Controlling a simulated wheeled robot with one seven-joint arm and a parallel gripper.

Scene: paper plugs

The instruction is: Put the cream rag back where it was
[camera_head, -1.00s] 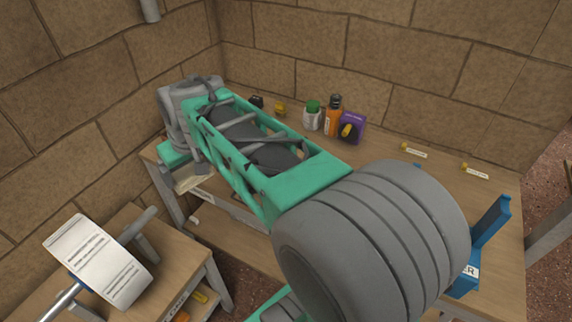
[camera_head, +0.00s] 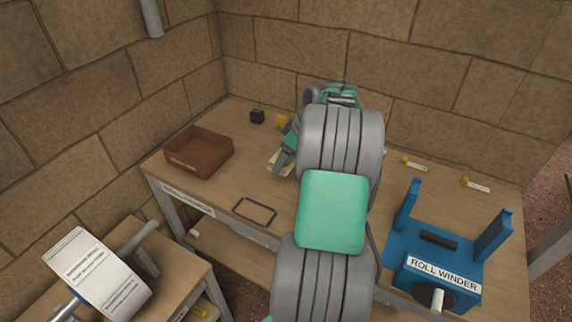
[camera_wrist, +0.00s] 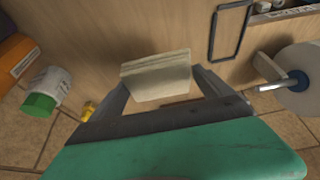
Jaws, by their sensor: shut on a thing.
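The cream rag (camera_wrist: 157,77) is a folded, pale block between the two fingers of my gripper (camera_wrist: 163,88) in the wrist view. My gripper is shut on it. In the head view, a pale edge of the rag (camera_head: 276,163) shows beside my gripper (camera_head: 281,158), over the workbench (camera_head: 225,185), left of my forearm. The rag is low over the wood. I cannot tell whether it touches the bench. My arm hides part of the gripper and the bench behind it.
A brown tray (camera_head: 198,152) stands at the bench's left. A black rectangular outline (camera_head: 255,211) lies near the front edge. The blue roll winder (camera_head: 440,262) is at right. A green-capped jar (camera_wrist: 45,92) and an orange bottle (camera_wrist: 15,62) show in the wrist view.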

